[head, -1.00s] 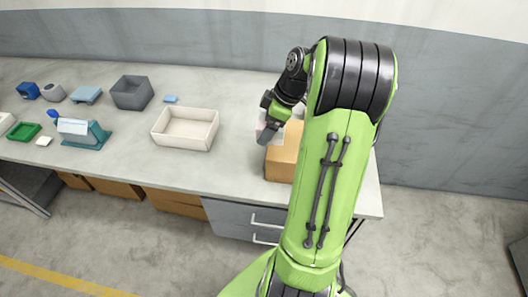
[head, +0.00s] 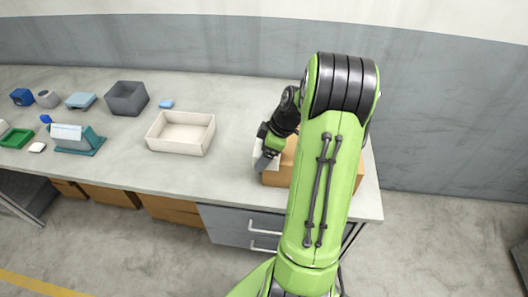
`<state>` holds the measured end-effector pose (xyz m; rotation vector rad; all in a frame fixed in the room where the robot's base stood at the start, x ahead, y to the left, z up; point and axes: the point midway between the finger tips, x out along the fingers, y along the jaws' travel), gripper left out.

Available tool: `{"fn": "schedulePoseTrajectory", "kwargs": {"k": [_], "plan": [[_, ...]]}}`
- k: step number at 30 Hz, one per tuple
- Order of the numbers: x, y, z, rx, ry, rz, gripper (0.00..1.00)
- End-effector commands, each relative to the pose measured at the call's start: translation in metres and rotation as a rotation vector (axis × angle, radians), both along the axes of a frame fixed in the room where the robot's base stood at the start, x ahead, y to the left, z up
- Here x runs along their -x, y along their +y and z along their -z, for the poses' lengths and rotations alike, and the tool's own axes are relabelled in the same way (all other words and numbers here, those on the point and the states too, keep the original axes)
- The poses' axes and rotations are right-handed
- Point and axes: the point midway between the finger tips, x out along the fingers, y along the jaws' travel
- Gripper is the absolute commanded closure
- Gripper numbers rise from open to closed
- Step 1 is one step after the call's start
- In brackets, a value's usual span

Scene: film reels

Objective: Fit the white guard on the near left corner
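The cardboard box (head: 275,178) stands near the right end of the workbench, largely hidden behind my arm. My gripper (head: 264,162) points down at the box's left side. A white guard (head: 258,151) shows around the fingers and appears held between them. It is at the box's near left corner, overlapping it in the picture. I cannot tell whether the guard touches the box or is seated on the corner, because the gripper covers part of it.
An empty cream tray (head: 180,148) lies left of the box, with clear bench between. A dark grey bin (head: 127,98), a light blue block (head: 166,104), a teal stand (head: 80,143) and a green tray (head: 17,138) are farther left. Drawers (head: 238,224) are below the bench.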

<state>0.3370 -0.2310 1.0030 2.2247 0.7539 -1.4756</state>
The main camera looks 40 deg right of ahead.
Motion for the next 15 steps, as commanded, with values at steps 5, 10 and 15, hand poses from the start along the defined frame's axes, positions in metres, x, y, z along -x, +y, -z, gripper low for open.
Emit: {"fn": "schedulePoseTrajectory", "kwargs": {"k": [5, 10, 15], "plan": [[0.0023, 0.0009, 0.0078, -0.006, 0.011, 0.003, 0.47], [0.0035, 0.0014, 0.0093, -0.010, 0.017, 0.004, 0.00], [0.0040, 0.0012, 0.0098, -0.011, 0.018, 0.006, 0.00]]}}
